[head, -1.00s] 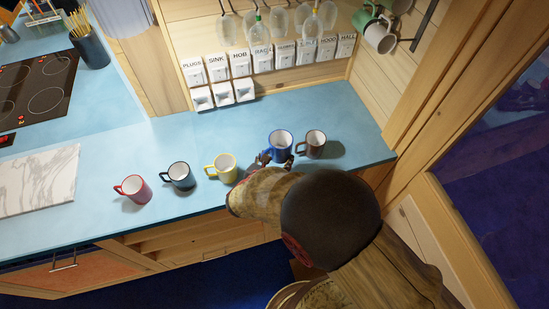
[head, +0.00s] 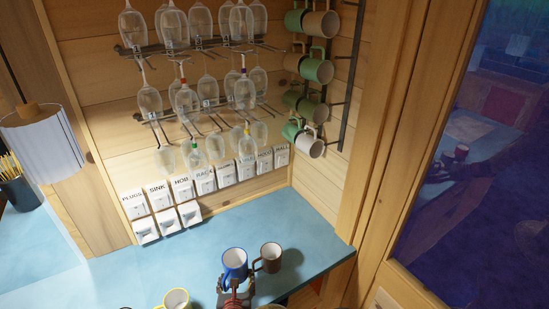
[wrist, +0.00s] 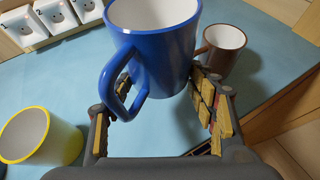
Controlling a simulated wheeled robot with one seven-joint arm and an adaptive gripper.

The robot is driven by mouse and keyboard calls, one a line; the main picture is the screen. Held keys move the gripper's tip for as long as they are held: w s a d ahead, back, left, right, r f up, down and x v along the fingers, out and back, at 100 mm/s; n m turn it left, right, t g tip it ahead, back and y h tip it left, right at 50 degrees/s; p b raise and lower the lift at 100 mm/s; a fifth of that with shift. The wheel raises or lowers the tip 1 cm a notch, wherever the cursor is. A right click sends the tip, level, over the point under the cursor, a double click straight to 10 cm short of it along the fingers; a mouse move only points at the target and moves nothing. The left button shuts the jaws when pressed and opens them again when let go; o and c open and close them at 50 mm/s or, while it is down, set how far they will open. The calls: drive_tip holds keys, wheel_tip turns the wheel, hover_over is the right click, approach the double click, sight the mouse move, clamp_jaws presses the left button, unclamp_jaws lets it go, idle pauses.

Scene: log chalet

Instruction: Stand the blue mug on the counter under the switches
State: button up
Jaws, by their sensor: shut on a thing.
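The blue mug (head: 235,264) is upright at the front part of the blue counter (head: 215,228), with a white inside. My gripper (head: 235,289) is on its near side, and in the wrist view its two fingers are shut on the blue mug (wrist: 160,45), whose handle is at the left finger. I cannot tell whether the mug's base touches the counter. The row of labelled switches (head: 205,181) is on the wall behind, left of the mug. Bare counter lies below the switches.
A brown mug (head: 268,258) stands close to the right of the blue mug. A yellow-rimmed mug (head: 177,300) stands to the left. White sockets (head: 168,221) sit below the switches at left. Glasses (head: 190,100) and mugs (head: 317,68) hang above.

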drive_tip(key=w+d+r+m+h+b, duration=0.1)
drive_tip(key=w+d+b, duration=0.2)
drive_tip(key=d, duration=0.7)
drive_tip(key=w+d+r+m+h+b, duration=0.2)
drive_tip(key=w+d+b, duration=0.1)
drive_tip(key=d, duration=0.8)
drive_tip(key=w+d+r+m+h+b, duration=0.1)
drive_tip(key=w+d+r+b, duration=0.1)
drive_tip(key=d, duration=0.9)
drive_tip(key=w+b, duration=0.1)
drive_tip(key=w, duration=0.1)
drive_tip(key=shift+w+r+m+g+h, duration=0.2)
drive_tip(key=shift+w+m+g+h, duration=0.1)
drive_tip(key=shift+w+m+h, duration=0.1)
